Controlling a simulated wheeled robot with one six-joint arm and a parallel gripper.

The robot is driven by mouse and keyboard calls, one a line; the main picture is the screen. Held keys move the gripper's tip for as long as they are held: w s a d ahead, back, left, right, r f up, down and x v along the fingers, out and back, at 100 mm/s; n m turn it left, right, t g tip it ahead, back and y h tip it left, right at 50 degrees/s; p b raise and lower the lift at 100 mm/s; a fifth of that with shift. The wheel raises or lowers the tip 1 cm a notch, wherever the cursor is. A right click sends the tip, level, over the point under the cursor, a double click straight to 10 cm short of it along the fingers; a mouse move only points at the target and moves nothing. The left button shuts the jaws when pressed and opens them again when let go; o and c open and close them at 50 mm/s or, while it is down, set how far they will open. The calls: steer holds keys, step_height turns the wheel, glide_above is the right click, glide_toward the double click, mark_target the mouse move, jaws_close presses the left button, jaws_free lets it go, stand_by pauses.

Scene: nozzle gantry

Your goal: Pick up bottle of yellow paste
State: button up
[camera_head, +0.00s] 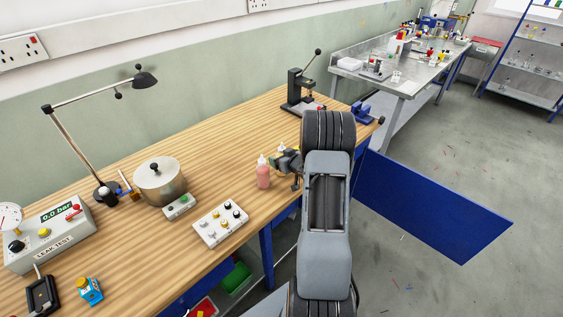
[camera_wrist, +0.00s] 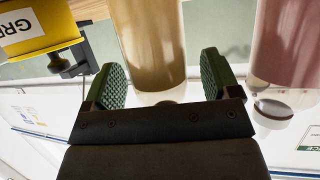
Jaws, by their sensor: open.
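The bottle of yellow paste (camera_wrist: 150,45) is tan-yellow in the wrist view, where bottles appear upside down. It lies between the two green padded fingers of my gripper (camera_wrist: 162,80), with a gap visible on each side. My gripper is open around it and not closed on it. In the head view my gripper (camera_head: 286,162) is low over the bench's front edge, and only a white nozzle tip beside it shows of a bottle largely hidden there. A pink bottle (camera_head: 263,173) stands just left of my gripper; it also shows at the right in the wrist view (camera_wrist: 285,45).
A yellow can with a part-seen label (camera_wrist: 40,30) is close to the left finger in the wrist view. On the wooden bench (camera_head: 225,135) are a switch box (camera_head: 220,223), a metal pot (camera_head: 160,182), a lamp (camera_head: 72,140) and a lever press (camera_head: 300,90). The bench middle is clear.

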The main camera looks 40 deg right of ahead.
steer(key=c, duration=1.1)
steer(key=shift+r, duration=0.1)
